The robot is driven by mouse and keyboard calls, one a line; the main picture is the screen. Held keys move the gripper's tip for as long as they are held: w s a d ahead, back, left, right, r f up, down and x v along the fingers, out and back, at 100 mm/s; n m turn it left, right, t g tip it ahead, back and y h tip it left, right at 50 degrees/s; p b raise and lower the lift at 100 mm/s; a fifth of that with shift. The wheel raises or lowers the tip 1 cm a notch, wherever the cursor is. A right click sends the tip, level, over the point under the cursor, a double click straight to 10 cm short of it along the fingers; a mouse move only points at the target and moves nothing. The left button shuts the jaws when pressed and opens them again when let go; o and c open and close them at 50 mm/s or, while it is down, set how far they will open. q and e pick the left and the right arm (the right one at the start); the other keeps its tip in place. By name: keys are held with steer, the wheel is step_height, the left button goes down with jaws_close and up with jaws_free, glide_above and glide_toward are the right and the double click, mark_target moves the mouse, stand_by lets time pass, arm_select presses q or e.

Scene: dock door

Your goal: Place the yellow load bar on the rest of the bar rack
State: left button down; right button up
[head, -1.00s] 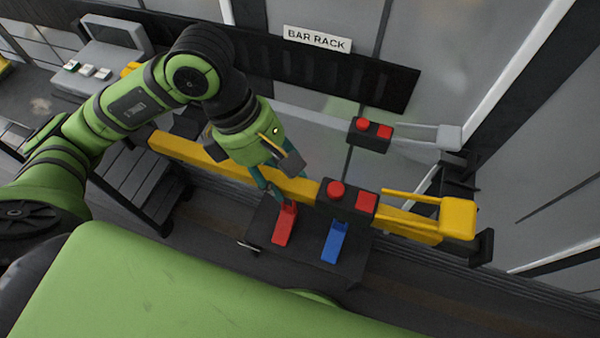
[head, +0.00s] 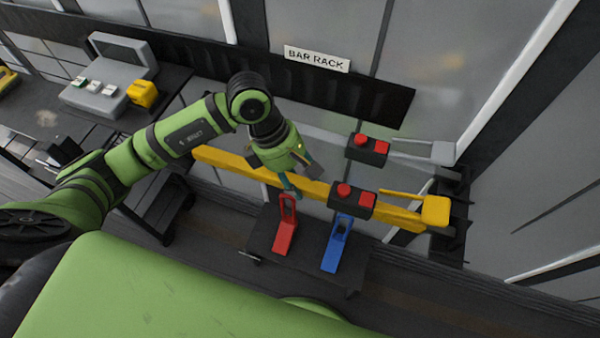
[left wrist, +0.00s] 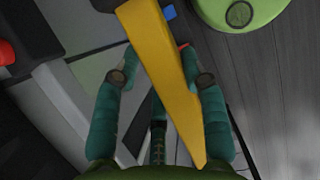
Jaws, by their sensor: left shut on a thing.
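The yellow load bar (head: 237,166) lies slantwise across the middle of the head view, with a black box with red buttons (head: 351,198) and a yellow end block (head: 435,211) towards its right end. My left gripper (head: 291,186) is shut on the bar left of that box; the left wrist view shows the bar (left wrist: 160,60) between my teal fingers (left wrist: 163,78). The bar rack's sign (head: 317,59) is on the wall behind. Dark brackets (head: 452,188) stand beside the bar's right end. I cannot tell whether the bar touches them. My right gripper is out of view.
A grey bar (head: 423,152) with a similar red-button box (head: 367,149) lies behind the yellow one. A red clamp-like piece (head: 284,236) and a blue one (head: 335,255) sit on a dark stand in front. A bench with a grey device (head: 104,97) is at the left.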

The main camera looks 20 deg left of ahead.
arm_select(q)
steer(key=shift+f+b, duration=0.15)
steer(key=shift+b, duration=0.2)
steer(key=c, duration=0.7)
jaws_free()
steer(key=shift+r+p, duration=0.2)
steer(key=shift+p, duration=0.1)
steer(key=shift+a+r, duration=0.15)
steer(key=shift+r, duration=0.1)
steer(key=b+v, duration=0.3)
steer(key=v, duration=0.7)
steer(key=shift+a+r+b, duration=0.1)
steer(key=shift+r+b, duration=0.2)
steer(key=shift+a+r, duration=0.15)
steer(key=shift+r, duration=0.25)
